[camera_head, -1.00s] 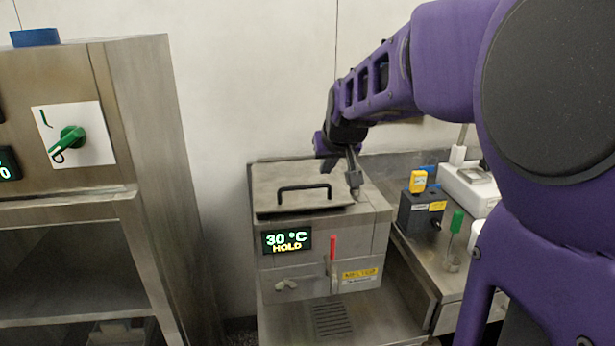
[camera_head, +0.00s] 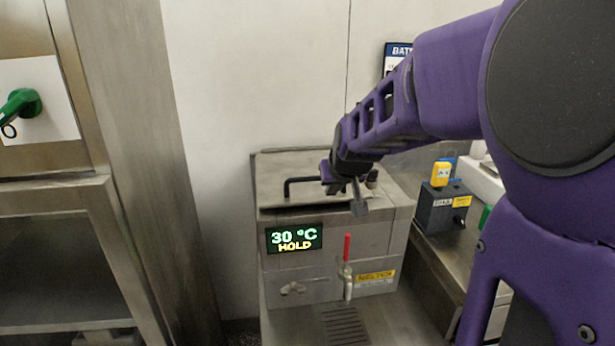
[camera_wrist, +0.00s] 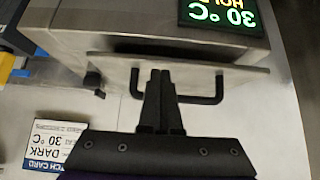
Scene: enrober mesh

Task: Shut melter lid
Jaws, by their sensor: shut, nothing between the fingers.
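The melter (camera_head: 375,240) is a steel box with a "30 °C HOLD" display. Its steel lid (camera_head: 275,175) lies nearly flat on top, with a dark gap under its front edge. The lid carries a black bar handle (camera_head: 288,188). My gripper (camera_head: 358,205) is shut and empty, over the lid's front right part, and hides the handle's right end. The upside-down wrist view shows the lid (camera_wrist: 240,76), the handle (camera_wrist: 205,100) and my gripper's closed fingers (camera_wrist: 160,75) between the handle's two ends. I cannot tell whether the fingers touch the lid.
A red-handled tap (camera_head: 347,255) sticks out of the melter's front. A dark box with a yellow top (camera_head: 440,205) stands on the bench at right. A steel cabinet with a green knob (camera_head: 22,103) stands at left. A batch card (camera_wrist: 55,145) hangs on the wall behind.

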